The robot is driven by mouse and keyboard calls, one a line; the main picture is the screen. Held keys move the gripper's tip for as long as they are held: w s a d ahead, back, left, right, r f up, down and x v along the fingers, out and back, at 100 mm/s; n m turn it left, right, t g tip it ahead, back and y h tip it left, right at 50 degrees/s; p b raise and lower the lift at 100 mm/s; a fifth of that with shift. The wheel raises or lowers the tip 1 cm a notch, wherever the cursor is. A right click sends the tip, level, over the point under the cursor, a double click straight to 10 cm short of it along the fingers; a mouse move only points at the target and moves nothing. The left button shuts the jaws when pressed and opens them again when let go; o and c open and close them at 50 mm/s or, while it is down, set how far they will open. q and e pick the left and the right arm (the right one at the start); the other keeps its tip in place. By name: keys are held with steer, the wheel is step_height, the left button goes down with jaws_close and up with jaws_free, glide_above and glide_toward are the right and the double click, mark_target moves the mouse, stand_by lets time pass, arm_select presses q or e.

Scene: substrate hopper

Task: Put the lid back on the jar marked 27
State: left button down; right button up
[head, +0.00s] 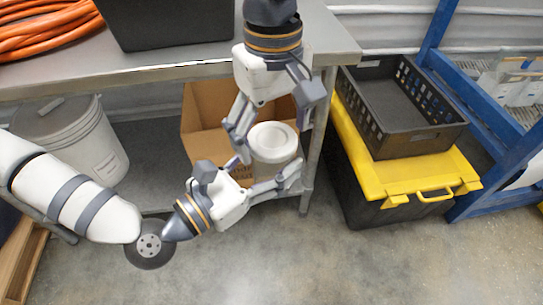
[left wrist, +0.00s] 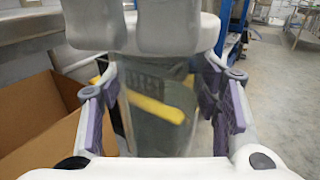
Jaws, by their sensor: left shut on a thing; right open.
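In the left wrist view a pale, wide rim (left wrist: 140,32) lies over the clear jar body (left wrist: 155,110). I cannot tell whether the lid is fully seated. No number is readable. My left gripper (head: 266,168), reaching in from the left, is shut on the jar, one finger on each side. My right gripper (head: 270,124), coming from the top, is open, its fingers apart around the lid; contact is unclear.
A cardboard box (head: 199,108) is behind the jar on the lower shelf, under the metal table (head: 330,45). A table leg (head: 318,150) stands close right of the jar. A lidded white bucket (head: 85,140) is left. A yellow-lidded tote (head: 400,185) carries a black crate (head: 405,142).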

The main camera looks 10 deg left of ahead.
steer(key=shift+f, duration=0.35)
